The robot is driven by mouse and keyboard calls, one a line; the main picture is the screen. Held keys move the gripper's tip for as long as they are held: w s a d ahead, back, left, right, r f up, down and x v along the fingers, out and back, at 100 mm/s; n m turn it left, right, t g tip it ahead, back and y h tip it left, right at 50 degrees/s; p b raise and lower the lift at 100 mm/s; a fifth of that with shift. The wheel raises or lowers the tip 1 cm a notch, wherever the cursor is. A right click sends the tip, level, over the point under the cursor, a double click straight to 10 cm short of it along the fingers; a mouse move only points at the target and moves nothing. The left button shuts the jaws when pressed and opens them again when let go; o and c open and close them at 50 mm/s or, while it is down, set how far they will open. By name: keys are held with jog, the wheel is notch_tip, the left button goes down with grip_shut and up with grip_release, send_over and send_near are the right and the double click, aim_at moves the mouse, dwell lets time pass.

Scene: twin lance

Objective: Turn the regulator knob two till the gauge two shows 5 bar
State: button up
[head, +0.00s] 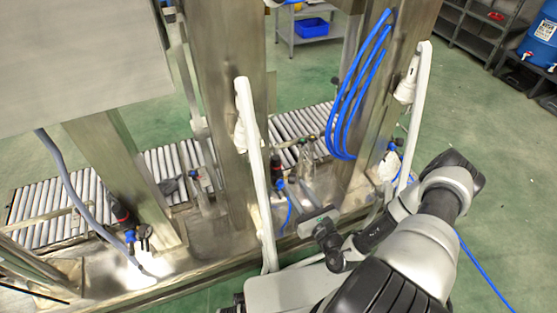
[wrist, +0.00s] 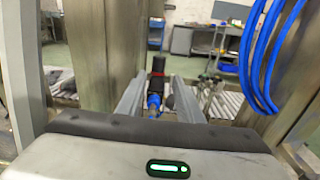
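In the wrist view a regulator with a blue part (wrist: 154,102) and a black-and-red upper body (wrist: 157,68) appears between the two fingers of my gripper (wrist: 158,86). The fingers are apart, with a visible gap on at least the right side; contact cannot be told. In the head view my gripper (head: 312,216) is low, close to the middle post, just right of and below a similar blue-and-black regulator (head: 279,173). Another such regulator (head: 123,216) stands at the left. I cannot tell which is number two from any label. No gauge dial is readable.
Steel posts (head: 222,110) flank the regulators. Blue hoses (head: 352,85) hang from the right post, near my arm. A white upright bar (head: 252,165) stands left of my gripper. Roller conveyors (head: 300,122) lie behind. Green floor is open at right.

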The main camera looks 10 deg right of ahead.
aim_at(278, 162)
jog(key=b+x, duration=0.2)
jog(key=x, duration=1.3)
jog(key=shift+w+a+b, duration=0.15)
jog(key=shift+w+b, duration=0.1)
jog(key=shift+b, duration=0.15)
